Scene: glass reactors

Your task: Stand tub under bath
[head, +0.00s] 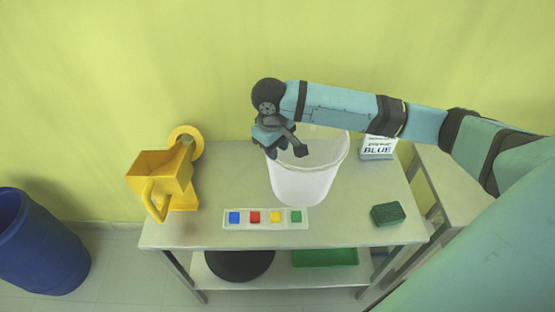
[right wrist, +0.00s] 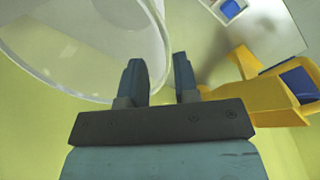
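A white translucent tub (head: 300,186) stands upright on the table, right of its middle. Its rim also shows large at the upper left of the right wrist view (right wrist: 95,88). My right gripper (head: 286,151) is above the tub's left rim, pointing down. In the right wrist view its two fingers (right wrist: 160,68) are apart, with the rim's edge showing in the gap. I cannot tell whether the tub's wall lies between them or farther off. I cannot make out a bath for certain. My left gripper is not in view.
A yellow jug-like machine (head: 164,178) stands at the table's left. A strip with coloured blocks (head: 265,225) lies in front of the tub. A black bowl (head: 240,264) and green tray (head: 325,257) sit below; a blue barrel (head: 40,240) stands left.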

